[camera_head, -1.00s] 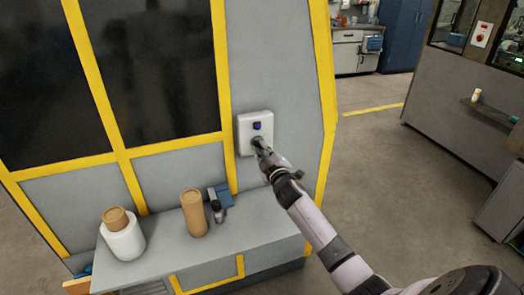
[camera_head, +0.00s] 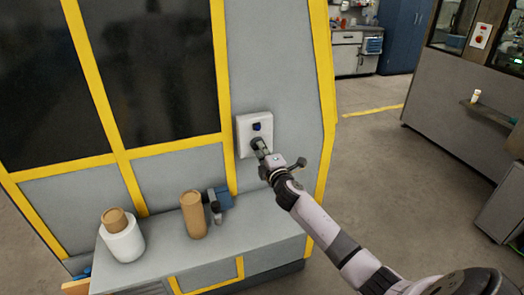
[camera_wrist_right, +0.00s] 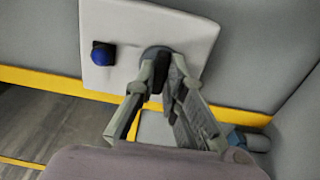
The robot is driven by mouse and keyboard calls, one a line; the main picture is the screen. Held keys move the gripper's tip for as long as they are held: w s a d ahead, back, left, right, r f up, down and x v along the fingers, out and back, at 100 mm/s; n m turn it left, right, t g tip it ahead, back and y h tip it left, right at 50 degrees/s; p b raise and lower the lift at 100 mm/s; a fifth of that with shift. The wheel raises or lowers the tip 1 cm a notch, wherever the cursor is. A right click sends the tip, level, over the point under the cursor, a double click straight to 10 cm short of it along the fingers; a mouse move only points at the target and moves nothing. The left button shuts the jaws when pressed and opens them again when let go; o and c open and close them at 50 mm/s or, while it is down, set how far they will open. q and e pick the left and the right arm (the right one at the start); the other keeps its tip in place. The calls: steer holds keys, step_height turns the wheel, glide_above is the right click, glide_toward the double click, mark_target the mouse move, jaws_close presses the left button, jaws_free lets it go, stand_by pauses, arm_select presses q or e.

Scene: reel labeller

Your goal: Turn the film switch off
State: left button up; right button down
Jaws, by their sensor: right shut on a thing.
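The film switch is a dark rotary knob on a white box (camera_head: 243,130) fixed to the grey machine panel. A blue button (camera_head: 257,126) sits above the knob in the head view. In the right wrist view the white plate (camera_wrist_right: 125,22), the blue button (camera_wrist_right: 103,54) and the dark knob (camera_wrist_right: 155,53) all show. My right gripper (camera_head: 259,145) is at the knob, its fingers shut on it. In the wrist view the right fingers (camera_wrist_right: 162,80) sit on both sides of the knob and partly hide it. My left gripper is not in view.
Yellow frame strips border the panel. Open floor lies to the right.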

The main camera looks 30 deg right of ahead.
steer(key=shift+f, duration=0.1)
stand_by(0.3)
steer(key=c, duration=1.7)
jaws_free()
steer(key=shift+o, duration=0.2)
steer(key=shift+s, duration=0.1)
steer(key=v, duration=1.2)
steer(key=shift+a, duration=0.1)
